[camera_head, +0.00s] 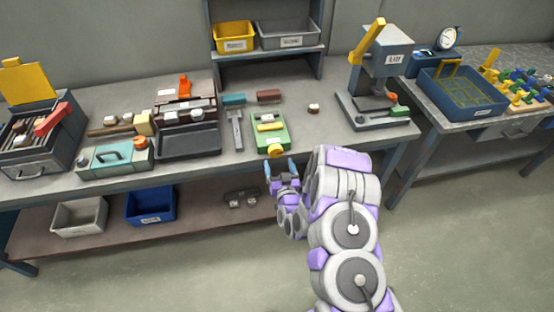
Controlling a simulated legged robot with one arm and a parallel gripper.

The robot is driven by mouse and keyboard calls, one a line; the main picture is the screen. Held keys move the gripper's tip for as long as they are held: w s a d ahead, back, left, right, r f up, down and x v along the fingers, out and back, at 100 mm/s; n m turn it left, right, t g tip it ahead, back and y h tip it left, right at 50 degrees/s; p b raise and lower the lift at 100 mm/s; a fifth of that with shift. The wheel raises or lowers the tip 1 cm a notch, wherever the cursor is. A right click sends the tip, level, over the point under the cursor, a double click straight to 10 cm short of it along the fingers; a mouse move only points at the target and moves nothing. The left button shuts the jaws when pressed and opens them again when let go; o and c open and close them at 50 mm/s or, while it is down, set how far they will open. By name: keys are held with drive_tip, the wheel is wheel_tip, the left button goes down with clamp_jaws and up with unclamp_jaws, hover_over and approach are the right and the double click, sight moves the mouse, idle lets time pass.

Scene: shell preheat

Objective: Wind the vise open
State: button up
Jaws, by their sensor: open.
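A small green fixture, which looks like the vise (259,141), stands at the front edge of the long workbench (225,165). A pale and an orange-brown piece lie in its top; I cannot tell whether the jaws press on them. A round yellow knob (275,151) sticks out of its front toward me. My gripper (281,166) is open and empty, with its blue fingers pointing at the bench just below and in front of the knob. A small gap seems to separate fingers and knob, but contact is hard to tell.
A grey hammer-like tool (235,132) and a dark tray (188,142) lie left of the vise. A lower shelf (180,225) holds bins. A blue tray (462,98) sits on the right table.

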sight(276, 155)
drive_tip(key=shift+b+x, duration=0.4)
drive_tip(key=shift+x, duration=1.45)
drive_tip(key=c, duration=1.1)
